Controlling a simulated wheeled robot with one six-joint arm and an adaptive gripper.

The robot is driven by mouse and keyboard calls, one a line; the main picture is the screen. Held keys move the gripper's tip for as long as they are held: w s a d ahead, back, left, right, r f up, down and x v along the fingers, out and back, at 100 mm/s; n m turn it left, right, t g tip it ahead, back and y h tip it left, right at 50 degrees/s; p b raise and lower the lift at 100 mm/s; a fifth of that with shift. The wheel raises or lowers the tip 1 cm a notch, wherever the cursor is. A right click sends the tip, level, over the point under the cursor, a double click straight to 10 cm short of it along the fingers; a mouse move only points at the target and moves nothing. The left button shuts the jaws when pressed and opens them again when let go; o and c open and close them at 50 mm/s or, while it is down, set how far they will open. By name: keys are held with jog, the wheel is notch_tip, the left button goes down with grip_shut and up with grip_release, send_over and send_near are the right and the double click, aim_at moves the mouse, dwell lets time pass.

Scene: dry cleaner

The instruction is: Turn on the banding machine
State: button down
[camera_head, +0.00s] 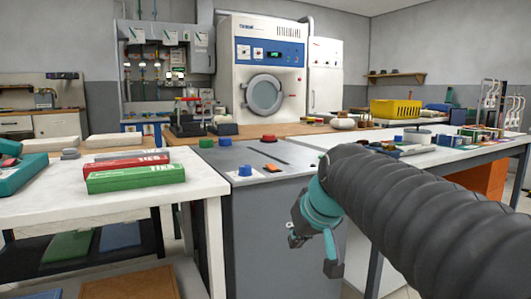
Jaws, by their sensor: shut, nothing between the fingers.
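A grey floor-standing cabinet (240,235) with controls on its flat top stands in the middle; it looks like the banding machine, though no label on it is readable. Its top carries a green knob (206,143), a blue knob (225,141) and a red knob (268,138) along the back. A blue button (245,171) on a light plate and a small orange button (272,168) are nearer the front. My gripper (313,254) is shut and empty, pointing down in front of the cabinet's right side, below its top. It appears to touch none of the controls.
A white table (120,205) with red and green boxes (136,177) stands at left. Another table (440,157) with many small items is at right, partly behind my arm. A washer-like machine (264,75) stands at the back. Air above the cabinet top is free.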

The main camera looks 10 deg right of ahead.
jog(key=w+d+r+n+t+y+p, duration=0.1)
jog(key=w+r+p, duration=0.1)
jog(key=w+r, duration=0.6)
jog(key=w+d+r+n+t+y+p, duration=0.1)
jog(key=w+d+r+t+p, duration=0.1)
jog(key=w+r, duration=0.7)
jog(key=w, duration=0.8)
jog(key=shift+r, duration=0.3)
jog(key=shift+d, duration=0.1)
send_over(270, 166)
jog(key=s, duration=0.1)
jog(key=f, duration=0.5)
jog(key=shift+s+d+f, duration=0.1)
jog(key=shift+d+f, duration=0.05)
jog(key=shift+d, duration=0.05)
jog(key=f, duration=0.3)
jog(key=shift+w+a+f+b, duration=0.1)
jog(key=shift+w+a+b, duration=0.05)
jog(key=shift+w+b, duration=0.25)
jog(key=shift+w+f, duration=0.15)
jog(key=shift+f, duration=0.35)
